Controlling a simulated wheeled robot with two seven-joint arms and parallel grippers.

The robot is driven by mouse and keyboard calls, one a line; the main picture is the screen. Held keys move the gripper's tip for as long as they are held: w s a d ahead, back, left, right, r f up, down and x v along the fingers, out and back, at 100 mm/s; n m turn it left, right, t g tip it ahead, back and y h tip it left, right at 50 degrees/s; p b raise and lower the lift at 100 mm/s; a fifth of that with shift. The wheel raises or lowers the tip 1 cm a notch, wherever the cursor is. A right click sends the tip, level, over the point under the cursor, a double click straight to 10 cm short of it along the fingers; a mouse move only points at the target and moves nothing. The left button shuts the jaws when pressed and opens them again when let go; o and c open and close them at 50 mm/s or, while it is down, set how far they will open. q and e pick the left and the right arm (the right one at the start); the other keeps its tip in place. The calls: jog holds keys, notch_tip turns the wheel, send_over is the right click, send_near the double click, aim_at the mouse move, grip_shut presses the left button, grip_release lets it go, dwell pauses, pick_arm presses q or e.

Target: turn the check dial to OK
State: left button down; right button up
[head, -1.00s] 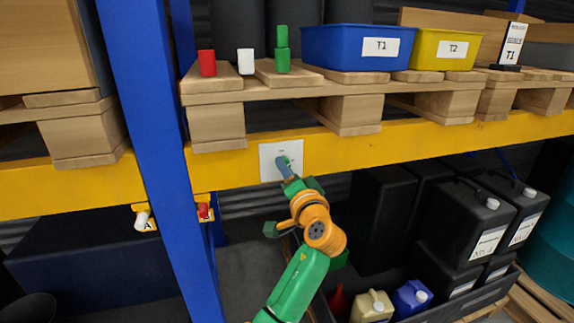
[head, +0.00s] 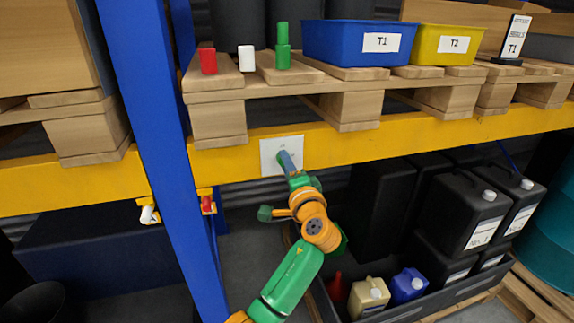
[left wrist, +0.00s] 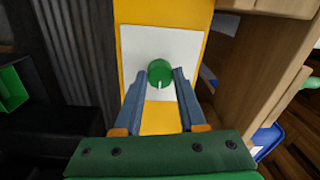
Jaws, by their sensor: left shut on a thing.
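The check dial is a round green knob with a white pointer mark in the left wrist view (left wrist: 160,72). It sits on a white plate (left wrist: 129,43) fixed to the yellow beam. The pointer mark is towards the lower edge of that view. In the head view the plate (head: 297,144) shows below the pallet, its lettering too small to read. My left gripper (head: 284,158) reaches the plate from below and hides most of the dial. Its two blue-grey fingers (left wrist: 160,80) are shut on the dial, one on each side. My right gripper is not in view.
A blue upright (head: 160,150) stands left of the plate. Above the yellow beam (head: 390,143), a pallet bears a blue T1 bin (head: 330,45), a yellow T2 bin (head: 430,45) and small coloured blocks. Black canisters (head: 462,215) and smaller jugs (head: 370,295) stand below right.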

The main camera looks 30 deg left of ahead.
pick_arm(q)
jog(key=shift+r, duration=0.2)
jog(key=c, duration=0.6)
grip_release()
jog(key=shift+o, duration=0.6)
jog(key=shift+a+f, duration=0.1)
jog(key=shift+f, duration=0.05)
jog(key=b+v, duration=0.3)
jog(key=v, duration=0.4)
